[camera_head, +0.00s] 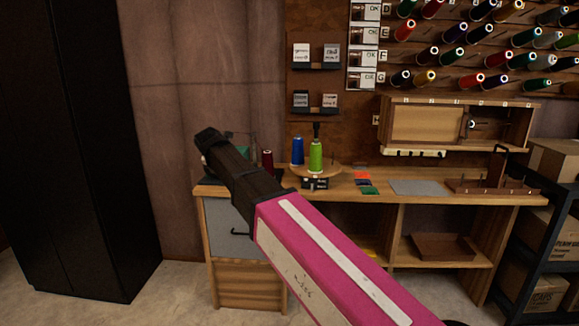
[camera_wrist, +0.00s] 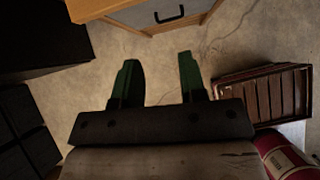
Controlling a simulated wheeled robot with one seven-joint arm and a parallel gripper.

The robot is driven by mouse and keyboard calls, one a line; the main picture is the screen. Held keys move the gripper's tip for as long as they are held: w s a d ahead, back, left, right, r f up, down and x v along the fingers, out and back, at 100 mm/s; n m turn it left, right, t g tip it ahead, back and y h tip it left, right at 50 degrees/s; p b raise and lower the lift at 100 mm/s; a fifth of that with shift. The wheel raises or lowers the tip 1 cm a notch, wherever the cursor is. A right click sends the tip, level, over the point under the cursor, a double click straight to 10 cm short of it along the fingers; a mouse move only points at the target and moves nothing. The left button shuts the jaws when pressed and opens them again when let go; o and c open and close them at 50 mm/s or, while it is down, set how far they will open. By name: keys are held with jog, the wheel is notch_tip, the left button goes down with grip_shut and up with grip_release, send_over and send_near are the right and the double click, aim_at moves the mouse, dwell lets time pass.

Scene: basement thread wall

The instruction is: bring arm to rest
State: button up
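My arm (camera_head: 315,255), pink with a white strip, reaches up and left across the head view and ends in a dark wrist in front of the workbench's left end. In the wrist view my gripper (camera_wrist: 157,60) has two green fingers standing wide apart with nothing between them. Bare floor (camera_wrist: 155,75) lies beyond the fingers. In the head view the fingers are mostly hidden behind the dark wrist.
The wooden workbench (camera_head: 250,272) bears a blue spool (camera_head: 297,150), a green spool (camera_head: 316,157) and a dark red spool (camera_head: 267,160). A black cabinet (camera_head: 85,150) stands left. A slatted crate (camera_wrist: 262,95) is right in the wrist view. Shelving with boxes (camera_head: 548,290) stands right.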

jog(key=s+d+f+m+g, duration=0.2)
jog(key=d+f+m, duration=0.6)
jog(key=d+f, duration=0.3)
jog(key=s+d+f+m+g, duration=0.1)
jog(key=d+f+m+g, duration=0.1)
jog(key=d+f+m, duration=0.75)
jog(key=s+d+f+m+g, duration=0.1)
jog(key=s+d+f+m, duration=0.6)
jog(key=d, duration=0.4)
jog(key=s+d+f+m+g, duration=0.2)
jog(key=s+d+f+m, duration=0.6)
jog(key=d, duration=0.4)
jog(key=shift+s+f+m+g+y, duration=0.3)
jog(key=shift+f+m+y, duration=0.1)
jog(key=shift+f+m, duration=0.3)
